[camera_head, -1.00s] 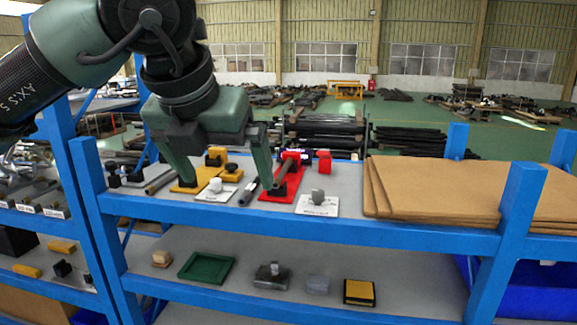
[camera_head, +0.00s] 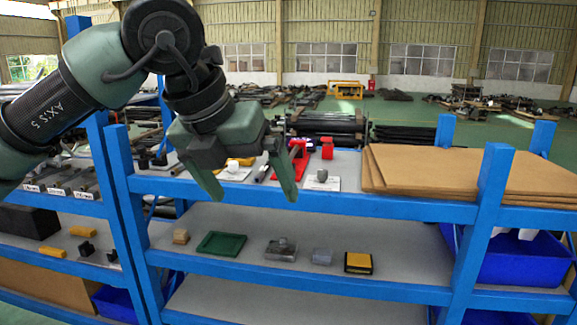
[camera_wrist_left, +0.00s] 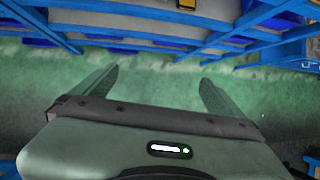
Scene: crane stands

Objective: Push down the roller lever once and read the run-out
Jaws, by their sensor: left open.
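A red fixture (camera_head: 303,160) stands on the upper shelf, with a small purple part and a red block (camera_head: 326,149) at its back. I cannot tell which part is the roller lever, and no reading is legible. A grey knob (camera_head: 322,175) on a white card (camera_head: 324,186) stands just right of it. My left gripper (camera_head: 255,195) is open and empty, its fingers in front of the upper shelf and partly covering the fixtures. In the left wrist view the spread fingers (camera_wrist_left: 160,76) have only green floor between them. My right gripper is not in view.
A yellow part (camera_head: 241,161) and a dark rod (camera_head: 263,172) lie left of the red fixture. Brown boards (camera_head: 450,175) fill the right of the upper shelf. Blue uprights (camera_head: 492,190) frame the rack. A green tray (camera_head: 221,243) and small items sit on the lower shelf.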

